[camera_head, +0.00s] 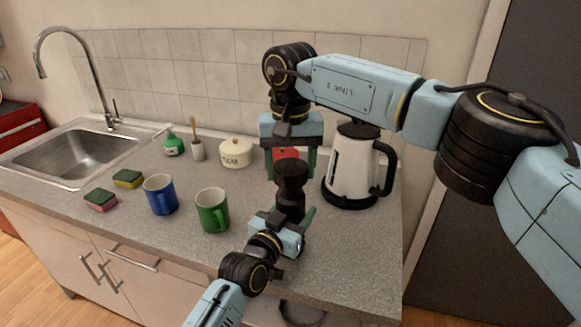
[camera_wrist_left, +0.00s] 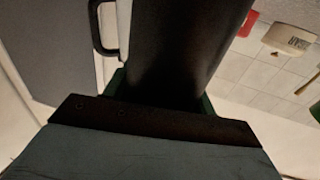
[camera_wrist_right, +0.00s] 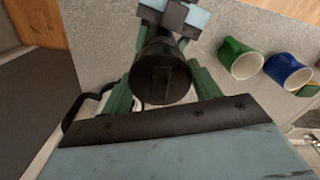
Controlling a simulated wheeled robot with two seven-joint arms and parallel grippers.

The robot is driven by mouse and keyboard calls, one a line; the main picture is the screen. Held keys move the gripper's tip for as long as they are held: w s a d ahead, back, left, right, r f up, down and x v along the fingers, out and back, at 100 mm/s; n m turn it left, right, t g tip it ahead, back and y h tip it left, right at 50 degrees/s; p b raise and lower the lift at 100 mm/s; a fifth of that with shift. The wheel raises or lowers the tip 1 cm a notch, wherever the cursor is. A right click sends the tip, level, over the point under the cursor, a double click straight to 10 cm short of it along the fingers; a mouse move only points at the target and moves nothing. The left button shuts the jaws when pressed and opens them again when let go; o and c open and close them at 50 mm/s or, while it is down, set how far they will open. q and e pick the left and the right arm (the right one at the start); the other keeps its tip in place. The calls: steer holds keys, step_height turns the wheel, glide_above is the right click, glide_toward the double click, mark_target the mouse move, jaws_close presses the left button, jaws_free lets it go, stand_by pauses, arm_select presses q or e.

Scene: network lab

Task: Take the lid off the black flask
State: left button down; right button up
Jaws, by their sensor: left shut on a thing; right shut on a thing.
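The lid's round top shows in the right wrist view (camera_wrist_right: 160,84). I cannot tell whether lid and flask are apart.
A white kettle (camera_head: 350,168) stands close to the right. A red thing (camera_head: 287,153) is partly hidden behind my right gripper. A green mug (camera_head: 212,212), a blue mug (camera_head: 160,195) and a sugar pot (camera_head: 236,153) stand to the left, with sponges and the sink beyond.

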mark_target(290, 166)
steer(key=shift+r, duration=1.85)
arm_select(q)
steer(key=shift+c, duration=2.1)
jaws_free()
